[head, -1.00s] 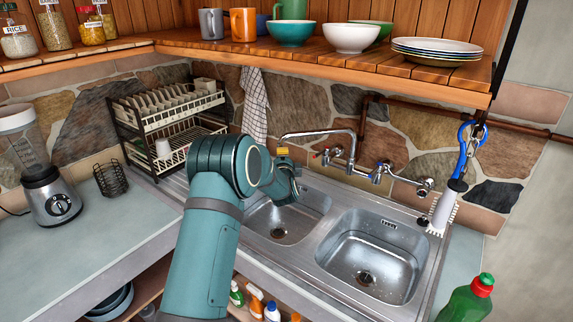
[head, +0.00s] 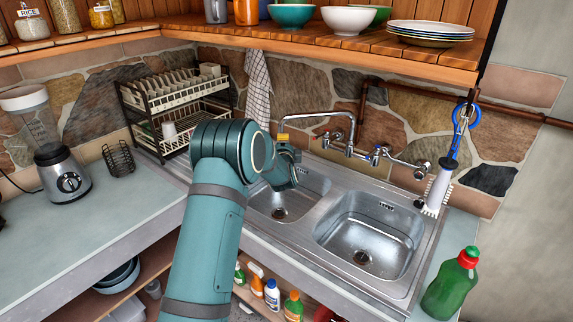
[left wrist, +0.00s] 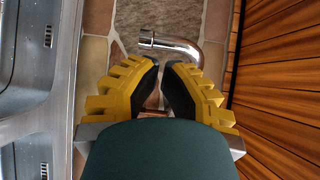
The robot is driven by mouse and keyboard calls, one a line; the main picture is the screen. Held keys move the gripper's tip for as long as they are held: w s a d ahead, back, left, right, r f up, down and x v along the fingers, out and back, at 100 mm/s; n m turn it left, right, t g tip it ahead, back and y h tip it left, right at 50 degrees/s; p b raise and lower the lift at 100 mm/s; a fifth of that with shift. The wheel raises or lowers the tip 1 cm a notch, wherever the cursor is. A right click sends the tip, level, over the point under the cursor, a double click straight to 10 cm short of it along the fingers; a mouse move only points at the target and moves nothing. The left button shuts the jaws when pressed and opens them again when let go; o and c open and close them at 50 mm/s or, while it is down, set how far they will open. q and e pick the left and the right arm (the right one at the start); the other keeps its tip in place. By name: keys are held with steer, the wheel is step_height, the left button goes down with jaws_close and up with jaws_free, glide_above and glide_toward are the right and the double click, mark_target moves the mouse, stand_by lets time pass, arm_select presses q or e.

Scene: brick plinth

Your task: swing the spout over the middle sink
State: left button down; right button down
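The chrome spout (head: 318,115) runs left from the wall tap (head: 350,148) and bends down at its end. It points over the left basin's back edge. Its bent end also shows in the left wrist view (left wrist: 172,44), just beyond the fingertips. My left gripper (left wrist: 162,66) has its yellow fingers close together, a narrow slit between them and nothing seen in it. In the head view a yellow fingertip is at the spout's end; touching cannot be told. Two basins show, a left one (head: 300,190) partly hidden by my arm and a right one (head: 350,258). My right gripper is out of view.
A dish rack (head: 165,105) stands left of the sink, with a blender (head: 62,175) and wire holder (head: 118,158) on the counter. A shelf (head: 330,52) with bowls overhangs the tap. A brush (head: 438,190) hangs at right, above a green bottle (head: 452,285).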

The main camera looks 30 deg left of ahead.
arm_select(q)
steer(key=v, duration=1)
steer(key=shift+b, duration=0.35)
